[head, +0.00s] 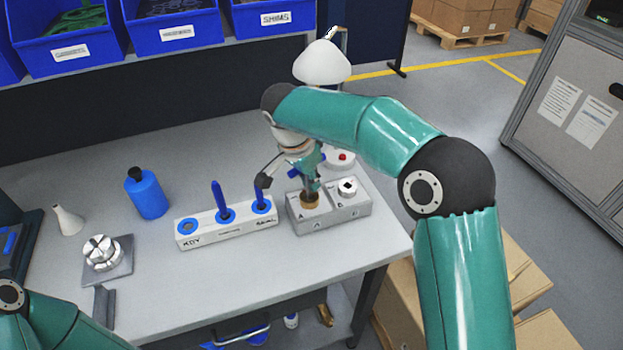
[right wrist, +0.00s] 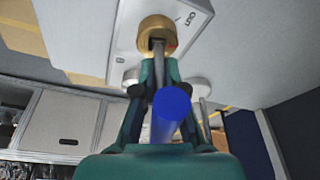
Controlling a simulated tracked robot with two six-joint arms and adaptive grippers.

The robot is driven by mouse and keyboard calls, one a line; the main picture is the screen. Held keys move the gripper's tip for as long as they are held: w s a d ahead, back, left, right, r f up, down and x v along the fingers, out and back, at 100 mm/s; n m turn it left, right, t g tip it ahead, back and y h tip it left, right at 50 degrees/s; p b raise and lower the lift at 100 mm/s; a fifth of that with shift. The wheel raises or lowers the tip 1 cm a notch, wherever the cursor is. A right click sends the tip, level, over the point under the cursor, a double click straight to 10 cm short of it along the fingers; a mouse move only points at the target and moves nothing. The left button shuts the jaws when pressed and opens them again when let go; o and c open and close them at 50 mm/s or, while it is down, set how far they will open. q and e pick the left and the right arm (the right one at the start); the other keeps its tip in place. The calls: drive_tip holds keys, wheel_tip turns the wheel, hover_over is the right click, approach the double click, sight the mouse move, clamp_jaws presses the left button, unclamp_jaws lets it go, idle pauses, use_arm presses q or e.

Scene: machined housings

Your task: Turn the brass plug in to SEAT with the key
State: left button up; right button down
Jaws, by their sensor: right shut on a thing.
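The brass plug (head: 310,201) sits in the bore marked A of a grey housing block (head: 330,218) in the head view. In the right wrist view, the brass plug (right wrist: 156,30) is at the top, with a small red mark beside its centre. My right gripper (head: 307,183) is above the plug, shut on the blue-handled key (right wrist: 170,108). The key's metal shank points at the plug's centre and appears to meet it; how deep it sits is hidden.
A second, dark-centred fitting (head: 347,187) is in bore B. A blue bottle (head: 147,194) and a round metal fixture (head: 102,252) are farther left.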

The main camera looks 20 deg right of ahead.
drive_tip(key=shift+w+a+r, duration=0.1)
drive_tip(key=shift+w+a, duration=0.05)
drive_tip(key=shift+a, duration=0.05)
drive_tip(key=shift+m+g, duration=0.3)
drive_tip(key=shift+m, duration=1.1)
drive_tip(key=shift+p, duration=0.3)
drive_tip(key=shift+r+m+p, duration=0.1)
drive_tip(key=shift+m+p, duration=0.3)
drive_tip(key=shift+m, duration=0.5)
drive_tip(key=shift+m+g, duration=0.3)
drive_tip(key=shift+m, duration=0.2)
